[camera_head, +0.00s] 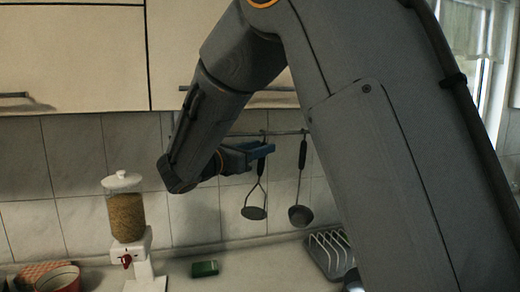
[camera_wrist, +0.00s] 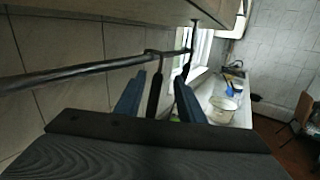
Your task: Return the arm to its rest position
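My gripper (camera_head: 262,149) is raised in front of the tiled wall in the head view, below the upper cabinets. Its two blue fingers stand apart in the wrist view (camera_wrist: 158,82), so it is open. The dark handle of a hanging utensil shows between the fingers there; I cannot tell whether they touch it. In the head view the fingers overlap the upper handle of a hanging masher (camera_head: 255,204). My arm is folded across the middle and right of the head view and hides much of the wall.
A utensil rail (camera_wrist: 80,72) runs close by the gripper, with a ladle (camera_head: 301,213) hanging from it. Upper cabinets (camera_head: 70,55) are above. On the counter are a cereal dispenser (camera_head: 126,215), a green box (camera_head: 204,268), a dish rack (camera_head: 330,252) and a pot (camera_wrist: 221,108).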

